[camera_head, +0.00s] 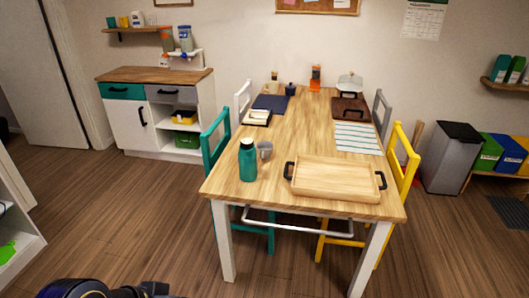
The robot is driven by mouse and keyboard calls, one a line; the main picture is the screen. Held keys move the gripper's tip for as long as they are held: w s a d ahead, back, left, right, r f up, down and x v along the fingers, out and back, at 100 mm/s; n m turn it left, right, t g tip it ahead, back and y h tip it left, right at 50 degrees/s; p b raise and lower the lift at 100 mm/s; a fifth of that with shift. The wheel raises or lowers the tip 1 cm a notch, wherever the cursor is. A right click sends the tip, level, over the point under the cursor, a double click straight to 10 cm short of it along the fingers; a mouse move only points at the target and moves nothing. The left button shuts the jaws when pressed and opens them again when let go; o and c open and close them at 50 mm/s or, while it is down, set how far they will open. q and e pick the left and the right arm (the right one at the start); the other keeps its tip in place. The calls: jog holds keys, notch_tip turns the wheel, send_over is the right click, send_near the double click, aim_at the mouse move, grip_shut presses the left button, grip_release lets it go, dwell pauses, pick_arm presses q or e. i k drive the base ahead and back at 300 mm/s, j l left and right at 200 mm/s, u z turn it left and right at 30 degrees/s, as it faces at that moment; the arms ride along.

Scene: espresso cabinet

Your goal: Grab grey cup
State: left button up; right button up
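The grey cup (265,150) stands on the wooden table (220,190), near its left edge. It is just right of and behind a teal bottle (247,160), which stands close to it. A dark part of my own arm shows at the bottom left edge, far from the cup. No gripper fingers can be made out there, and my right gripper does not show.
A wooden tray (335,180) with black handles lies right of the cup. A teal chair (215,146) stands at the table's left and a yellow chair (402,165) at its right. The floor (165,225) at the left front is clear.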

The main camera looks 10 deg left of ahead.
aim_at(264, 153)
jog(key=i+j+u, duration=0.1)
jog(key=i+j, duration=0.6)
jog(key=j, duration=0.25)
jog(key=i+j+u, duration=0.1)
jog(key=i+j, duration=0.6)
jog(key=j, duration=0.2)
jog(key=i+j, duration=0.75)
jog(key=j+u, duration=0.05)
jog(key=j, duration=0.1)
